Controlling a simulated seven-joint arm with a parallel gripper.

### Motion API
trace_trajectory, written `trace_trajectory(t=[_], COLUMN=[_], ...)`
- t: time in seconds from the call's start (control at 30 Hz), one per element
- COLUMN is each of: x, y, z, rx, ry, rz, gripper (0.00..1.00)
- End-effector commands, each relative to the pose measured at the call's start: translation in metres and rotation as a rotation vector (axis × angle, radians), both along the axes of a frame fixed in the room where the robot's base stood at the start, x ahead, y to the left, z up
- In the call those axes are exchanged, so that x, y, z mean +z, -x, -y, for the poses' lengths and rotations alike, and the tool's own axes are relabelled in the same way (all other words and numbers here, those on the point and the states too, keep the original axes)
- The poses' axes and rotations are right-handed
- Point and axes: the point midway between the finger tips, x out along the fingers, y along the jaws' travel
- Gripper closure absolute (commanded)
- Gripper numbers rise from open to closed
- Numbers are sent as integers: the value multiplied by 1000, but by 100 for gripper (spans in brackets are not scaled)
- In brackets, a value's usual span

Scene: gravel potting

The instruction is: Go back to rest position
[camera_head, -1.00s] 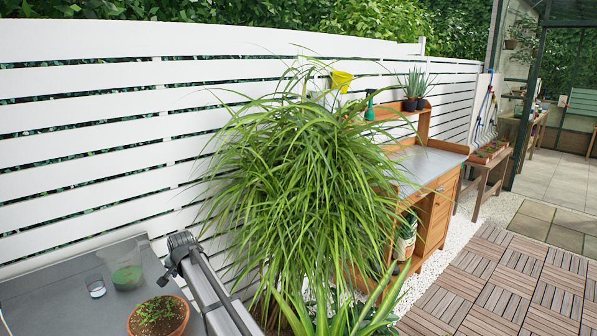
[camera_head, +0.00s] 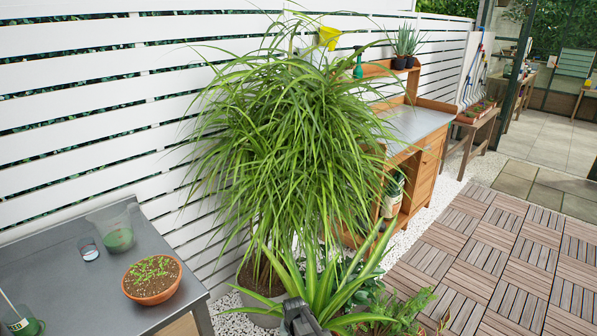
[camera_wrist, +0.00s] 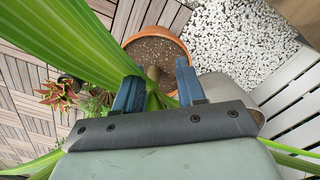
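My gripper (camera_wrist: 157,80) shows in the wrist view with its two blue fingers apart and nothing held between them. Past the fingers is a terracotta pot (camera_wrist: 132,42) with brown soil and a plant stem, lower down and apart from the fingers. A broad striped green leaf (camera_wrist: 70,35) passes close to the left finger; I cannot tell whether it touches. In the head view, only a dark part of my arm shows at the bottom edge, in front of the leafy plants. My gripper's fingers cannot be made out there.
A grey table (camera_head: 60,262) at the left bears a seedling pot (camera_head: 152,290), a beaker with green contents (camera_head: 119,240) and a small glass (camera_head: 88,250). A large grassy plant (camera_head: 290,130) fills the middle before a white slatted fence (camera_head: 90,105). Wooden decking (camera_head: 490,255) is clear at right.

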Motion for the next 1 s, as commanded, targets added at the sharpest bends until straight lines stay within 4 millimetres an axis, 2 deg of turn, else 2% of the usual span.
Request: trace_trajectory(t=[0.03, 0.2, 0.5, 0.7, 0.8, 0.9, 1.0], x=[-12, -45, -81, -89, -90, -89, -88], y=[24, 88, 211, 294, 329, 355, 371], z=[19, 68, 135, 164, 173, 179, 182], rx=[3, 29, 76, 104, 117, 126, 134], ry=[11, 32, 31, 5, -12, -27, -38], rz=[-36, -143, -340, -468, -522, -561, -588], gripper=[61, 61, 61, 61, 61, 61, 61])
